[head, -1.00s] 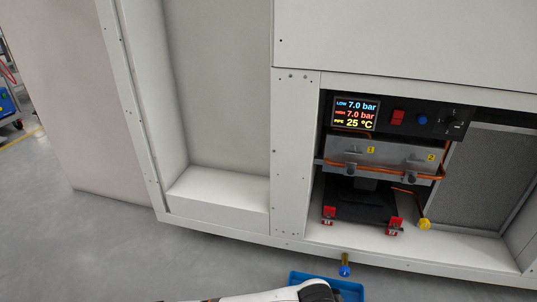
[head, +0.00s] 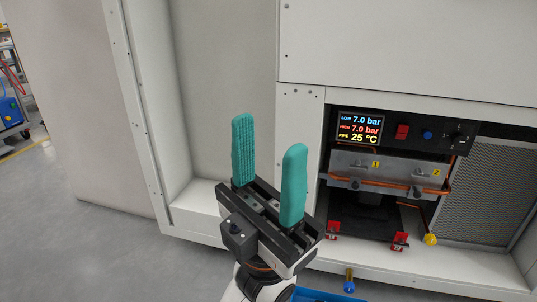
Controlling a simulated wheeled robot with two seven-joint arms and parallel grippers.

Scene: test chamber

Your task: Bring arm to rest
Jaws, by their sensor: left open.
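My left gripper (head: 270,178) is raised in the lower middle of the head view, with its two teal fingers pointing up and spread apart. It is open and nothing is between the fingers. It stands in front of the white cabinet frame (head: 296,135), left of the equipment bay. My right gripper is not in view.
The bay holds a display (head: 359,128) reading 7.0 bar, 7.0 bar and 25 °C, a red switch (head: 402,132), a metal block with copper pipe, and red clamps (head: 399,241). A blue tray (head: 318,296) is at the bottom edge. Grey floor (head: 90,250) is clear at left.

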